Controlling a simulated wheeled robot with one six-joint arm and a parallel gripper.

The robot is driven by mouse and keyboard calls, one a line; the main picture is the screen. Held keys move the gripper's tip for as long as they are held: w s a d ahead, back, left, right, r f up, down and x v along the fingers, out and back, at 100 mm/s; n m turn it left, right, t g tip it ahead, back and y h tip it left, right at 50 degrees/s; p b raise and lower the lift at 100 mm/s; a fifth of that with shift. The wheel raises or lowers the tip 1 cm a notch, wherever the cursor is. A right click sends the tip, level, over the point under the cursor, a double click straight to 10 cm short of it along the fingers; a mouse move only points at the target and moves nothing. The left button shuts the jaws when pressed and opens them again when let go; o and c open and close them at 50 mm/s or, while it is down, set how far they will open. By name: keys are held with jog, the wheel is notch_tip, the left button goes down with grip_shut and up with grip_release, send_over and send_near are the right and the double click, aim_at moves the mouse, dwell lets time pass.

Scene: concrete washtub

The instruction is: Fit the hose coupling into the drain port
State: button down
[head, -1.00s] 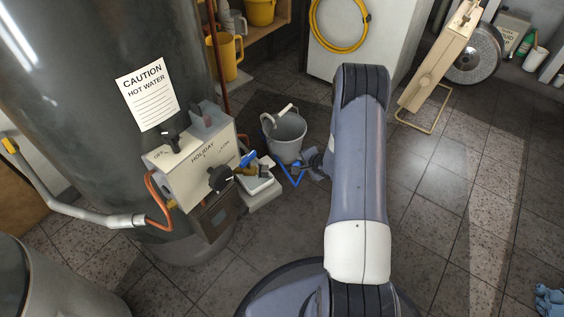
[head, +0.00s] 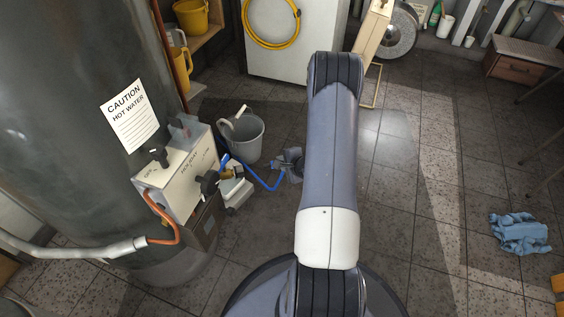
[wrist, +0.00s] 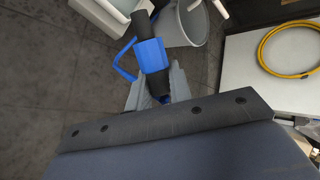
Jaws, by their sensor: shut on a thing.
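My gripper (wrist: 158,88) is shut on the hose coupling (wrist: 152,54), a blue body with black ends, in the wrist view. The coupling's far black end sticks out beyond the grey fingers, and a thin blue loop stands at its left side. In the head view my gripper (head: 288,163) is partly hidden by my arm.
A grey bucket (head: 246,138) stands between the heater (head: 75,110) and my gripper. A white box (head: 232,192) lies below the fitting. A white cabinet with a yellow hose (head: 272,42) stands behind. A blue cloth (head: 519,233) lies on the open floor at right.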

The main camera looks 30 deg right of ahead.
aim_at(265, 167)
jog(key=shift+w+a, duration=0.2)
jog(key=shift+a, duration=0.35)
jog(key=shift+w+a, duration=0.15)
jog(key=shift+a, duration=0.35)
jog(key=shift+w+a+b, duration=0.25)
jog(key=shift+a, duration=0.6)
jog(key=shift+w+a+b, duration=0.2)
jog(key=shift+w+a, duration=0.05)
jog(key=shift+a, duration=0.6)
jog(key=shift+w+a+p, duration=0.1)
jog(key=shift+a+p, duration=0.2)
jog(key=shift+p, duration=0.15)
jog(key=shift+w+a, duration=0.1)
jog(key=shift+a, duration=0.25)
jog(key=shift+w+a, duration=0.15)
jog(key=shift+a, duration=0.35)
jog(key=shift+w+a, duration=0.15)
jog(key=shift+a, duration=0.35)
jog(key=c, duration=1.2)
grip_release()
jog(key=shift+r, duration=0.1)
